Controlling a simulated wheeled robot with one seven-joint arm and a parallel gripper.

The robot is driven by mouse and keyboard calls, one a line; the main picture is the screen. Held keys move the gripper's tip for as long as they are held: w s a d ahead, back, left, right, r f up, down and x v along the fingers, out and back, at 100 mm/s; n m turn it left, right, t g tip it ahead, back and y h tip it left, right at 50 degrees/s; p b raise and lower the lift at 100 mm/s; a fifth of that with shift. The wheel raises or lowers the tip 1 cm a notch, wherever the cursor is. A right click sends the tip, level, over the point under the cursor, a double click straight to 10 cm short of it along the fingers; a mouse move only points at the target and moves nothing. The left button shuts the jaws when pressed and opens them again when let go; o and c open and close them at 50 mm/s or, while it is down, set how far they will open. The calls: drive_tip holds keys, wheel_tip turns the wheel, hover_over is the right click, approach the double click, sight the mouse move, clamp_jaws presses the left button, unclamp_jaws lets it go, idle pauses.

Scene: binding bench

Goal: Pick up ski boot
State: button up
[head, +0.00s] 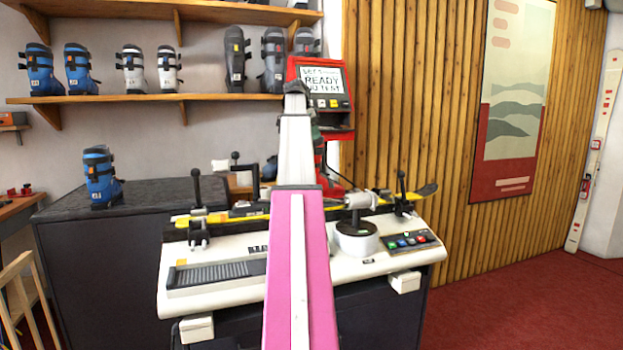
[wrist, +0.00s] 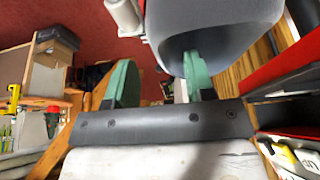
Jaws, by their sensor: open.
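A blue ski boot (head: 100,177) with dark straps stands upright on the dark cabinet (head: 140,196) at the left in the head view. More boots stand on the shelf above: blue boots (head: 78,68), white boots (head: 133,68) and dark grey boots (head: 235,58). My gripper (wrist: 158,82) shows in the wrist view with two green fingers spread apart. I see nothing held between them. A large smooth grey shape (wrist: 210,18) is close beyond the right finger; I cannot tell what it is. In the head view my arm hides most of the gripper.
A white binding bench (head: 230,275) with a yellow ski (head: 425,191) clamped across it stands in front of me. A red-framed screen (head: 322,86) rises behind it. The wooden shelf (head: 150,98) runs along the back wall. Red carpet (head: 530,305) is free at the right.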

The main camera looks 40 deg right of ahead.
drive_tip(key=x, duration=0.3)
drive_tip(key=shift+d+f, duration=0.1)
drive_tip(key=shift+f, duration=0.1)
drive_tip(key=shift+r, duration=0.1)
clamp_jaws()
